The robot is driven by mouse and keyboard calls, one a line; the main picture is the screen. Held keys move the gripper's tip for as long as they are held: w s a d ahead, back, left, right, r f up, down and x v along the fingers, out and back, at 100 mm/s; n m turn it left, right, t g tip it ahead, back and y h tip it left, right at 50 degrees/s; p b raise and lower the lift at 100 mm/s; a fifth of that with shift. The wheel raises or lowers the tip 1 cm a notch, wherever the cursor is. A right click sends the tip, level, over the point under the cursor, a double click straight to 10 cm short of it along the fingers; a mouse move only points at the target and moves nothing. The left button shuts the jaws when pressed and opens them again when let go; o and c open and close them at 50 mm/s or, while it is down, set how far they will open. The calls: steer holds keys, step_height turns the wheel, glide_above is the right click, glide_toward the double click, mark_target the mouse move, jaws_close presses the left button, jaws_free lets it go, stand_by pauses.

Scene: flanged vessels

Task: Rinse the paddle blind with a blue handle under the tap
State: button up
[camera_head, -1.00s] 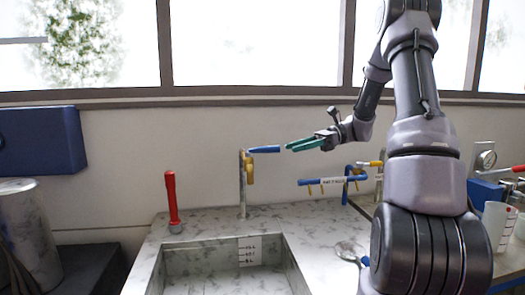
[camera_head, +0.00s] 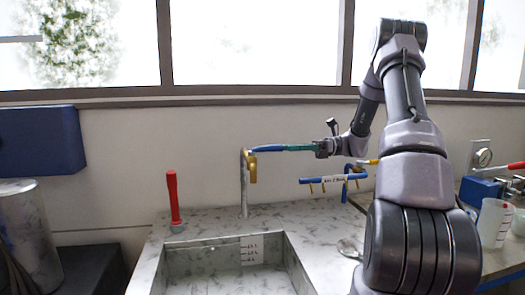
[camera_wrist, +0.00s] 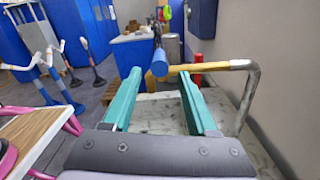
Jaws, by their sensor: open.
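The paddle blind (camera_head: 347,247) lies on the counter right of the sink. Its round plate shows in part, and my arm hides its blue handle in the head view. The tap (camera_head: 244,185) stands behind the sink, with a brass body and a blue lever (camera_head: 266,149). My gripper (camera_head: 286,148) is open and level at the lever's right end. In the wrist view the lever's blue end (camera_wrist: 159,63) sits at the mouth of my gripper (camera_wrist: 159,74), between the teal fingertips. I cannot tell whether they touch it. No water stream shows.
The sink (camera_head: 172,262) is sunk in the marbled counter. A red-handled upright tool (camera_head: 173,200) stands at its left. A blue pipe rack (camera_head: 325,181) is on the wall side, right of the tap. A clear beaker (camera_head: 495,223) stands far right.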

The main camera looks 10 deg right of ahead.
mark_target(264, 149)
steer(key=a, duration=1)
jaws_close()
stand_by(1.2)
